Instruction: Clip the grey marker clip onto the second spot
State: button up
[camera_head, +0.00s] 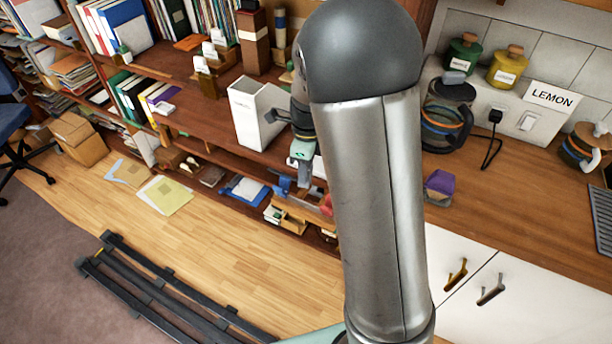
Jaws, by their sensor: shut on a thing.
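My gripper (300,128) shows only in part, beside the white open box (252,112) and behind the left edge of my large grey arm link. It is shut on a small dark grey piece (275,116), which I take to be the grey marker clip. The piece points left, in front of the box in the picture. Its exact shape and how it sits in the jaws are too small to tell. A dark rack of parallel rails (165,298) with small blocks crosses the lower left, with a small yellow mark near its upper left end. No numbered spots can be read.
Shelves with books and binders (125,25) fill the upper left. A counter at right holds a glass jug (443,125), a purple-topped block (438,186) and a LEMON sign (551,96). My arm link hides the centre. Papers (165,195) lie on open wooden floor.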

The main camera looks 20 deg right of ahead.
aim_at(306, 187)
jog(key=shift+s+f+m, duration=0.1)
jog(key=shift+s+m, duration=0.15)
jog(key=shift+m, duration=0.95)
jog(key=shift+f+b, duration=1.5)
jog(key=shift+f, duration=1.85)
jog(key=shift+r+p, duration=0.4)
jog(key=shift+p, duration=0.1)
jog(key=shift+f, duration=0.15)
jog(key=shift+f+b, duration=0.3)
jog(key=shift+f, duration=0.05)
jog(key=shift+f+b, duration=0.35)
jog(key=shift+f, duration=0.25)
